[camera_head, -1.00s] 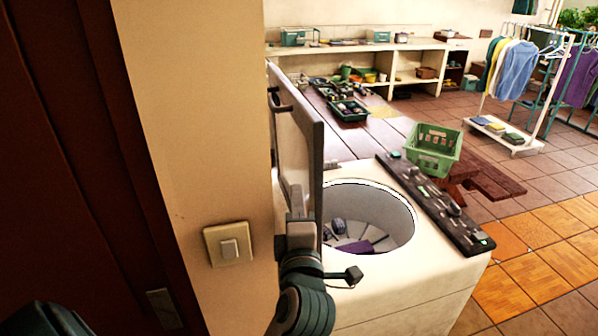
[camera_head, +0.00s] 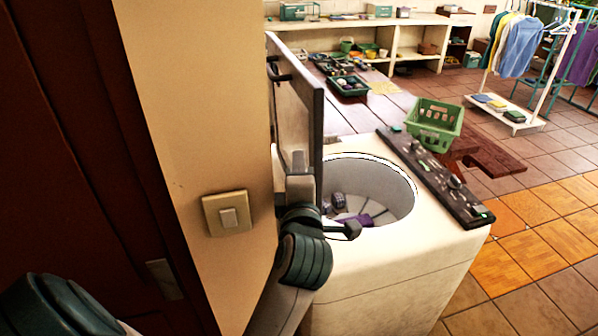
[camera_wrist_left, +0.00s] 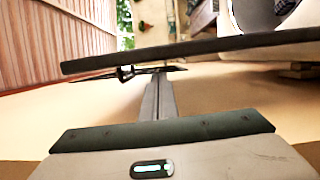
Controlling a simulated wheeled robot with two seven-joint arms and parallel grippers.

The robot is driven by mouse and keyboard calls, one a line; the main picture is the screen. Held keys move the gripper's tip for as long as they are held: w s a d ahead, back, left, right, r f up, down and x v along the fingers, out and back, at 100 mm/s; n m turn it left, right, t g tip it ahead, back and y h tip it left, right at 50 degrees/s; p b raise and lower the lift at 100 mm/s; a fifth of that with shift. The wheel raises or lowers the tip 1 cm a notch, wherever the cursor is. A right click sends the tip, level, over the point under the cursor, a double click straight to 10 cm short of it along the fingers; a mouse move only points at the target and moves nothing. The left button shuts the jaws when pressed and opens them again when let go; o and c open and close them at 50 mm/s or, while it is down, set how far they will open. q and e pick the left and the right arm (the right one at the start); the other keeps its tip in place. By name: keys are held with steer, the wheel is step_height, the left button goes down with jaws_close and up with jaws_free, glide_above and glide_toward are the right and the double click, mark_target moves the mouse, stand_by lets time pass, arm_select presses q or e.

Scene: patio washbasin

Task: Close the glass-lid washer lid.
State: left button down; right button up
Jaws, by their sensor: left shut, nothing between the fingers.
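The washer (camera_head: 400,260) is a white top-loader with a round open drum (camera_head: 380,185). My left gripper (camera_head: 297,162) is shut and empty, pointing up close against that left face; contact cannot be told. In the left wrist view the gripper fingers (camera_wrist_left: 157,98) point toward the lid's dark edge (camera_wrist_left: 200,48), which crosses the picture. Purple cloth (camera_head: 358,219) lies in the drum. My right gripper is out of view.
A wall with a light switch (camera_head: 228,214) stands close left of my arm. A dark control panel (camera_head: 440,182) runs along the washer's right side. A green basket (camera_head: 436,124) stands behind it.

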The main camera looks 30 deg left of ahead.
arm_select(q)
steer(key=p+x, duration=0.2)
steer(key=x, duration=0.5)
steer(key=shift+p, duration=0.4)
steer(key=shift+w+a, duration=0.15)
